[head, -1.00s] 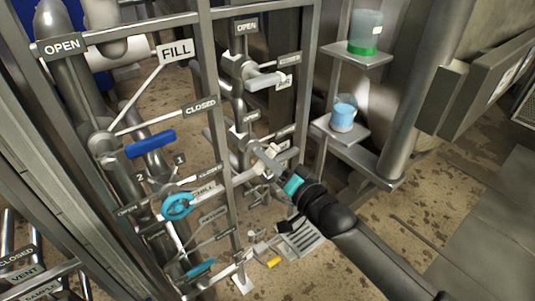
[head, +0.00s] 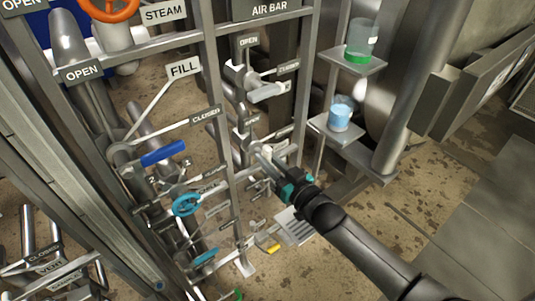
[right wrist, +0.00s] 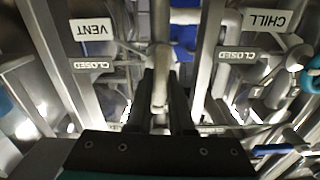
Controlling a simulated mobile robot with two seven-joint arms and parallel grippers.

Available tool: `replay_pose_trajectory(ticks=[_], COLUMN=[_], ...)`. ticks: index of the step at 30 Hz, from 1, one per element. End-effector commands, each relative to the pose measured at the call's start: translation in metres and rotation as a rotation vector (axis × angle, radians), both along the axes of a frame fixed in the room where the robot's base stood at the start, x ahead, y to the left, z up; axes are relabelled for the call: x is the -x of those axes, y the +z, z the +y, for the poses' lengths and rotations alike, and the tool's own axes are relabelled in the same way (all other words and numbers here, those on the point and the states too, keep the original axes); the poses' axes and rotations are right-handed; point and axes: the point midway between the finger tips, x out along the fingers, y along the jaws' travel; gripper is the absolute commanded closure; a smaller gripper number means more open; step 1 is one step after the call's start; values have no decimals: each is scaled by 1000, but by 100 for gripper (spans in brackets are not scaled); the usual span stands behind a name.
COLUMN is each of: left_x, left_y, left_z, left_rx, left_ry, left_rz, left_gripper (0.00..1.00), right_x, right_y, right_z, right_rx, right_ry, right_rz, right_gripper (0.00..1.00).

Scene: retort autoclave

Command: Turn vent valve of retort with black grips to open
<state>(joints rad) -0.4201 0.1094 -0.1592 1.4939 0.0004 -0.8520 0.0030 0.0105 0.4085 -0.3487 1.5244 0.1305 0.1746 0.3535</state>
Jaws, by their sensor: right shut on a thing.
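My right gripper (head: 266,158) reaches in from the lower right to a small valve on the pipework behind the metal frame. In the right wrist view its dark fingers (right wrist: 160,98) are shut on a pale grey valve handle (right wrist: 160,72), which comes down between them from a pipe. An upside-down VENT sign (right wrist: 93,30) and a CLOSED sign (right wrist: 92,65) show to the left of the handle. I cannot make out black grips. My left gripper is not in view.
The metal frame (head: 215,90) stands close to the left of my gripper. A blue lever (head: 162,153) and a teal handwheel (head: 186,204) sit to its left. Shelves with a green-filled beaker (head: 361,40) and a blue-filled beaker (head: 341,114) are to the upper right. The floor at right is clear.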

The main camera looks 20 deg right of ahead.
Motion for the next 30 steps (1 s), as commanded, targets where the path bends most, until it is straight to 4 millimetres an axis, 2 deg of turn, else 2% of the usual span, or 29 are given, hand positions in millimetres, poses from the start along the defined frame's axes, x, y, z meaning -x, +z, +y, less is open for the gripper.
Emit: replay_pose_trajectory(ticks=[9,23,24,30], left_x=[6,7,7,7], left_y=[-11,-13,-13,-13], left_z=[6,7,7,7], left_rx=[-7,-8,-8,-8], left_ry=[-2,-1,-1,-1], left_rz=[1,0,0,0], left_gripper=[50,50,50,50], right_x=[0,0,0,0], right_y=[0,0,0,0], right_z=[1,1,1,0], right_rx=[93,108,108,106], right_ry=[0,0,0,0], right_rz=[-35,-40,-40,-39], right_gripper=[100,100,79,56])
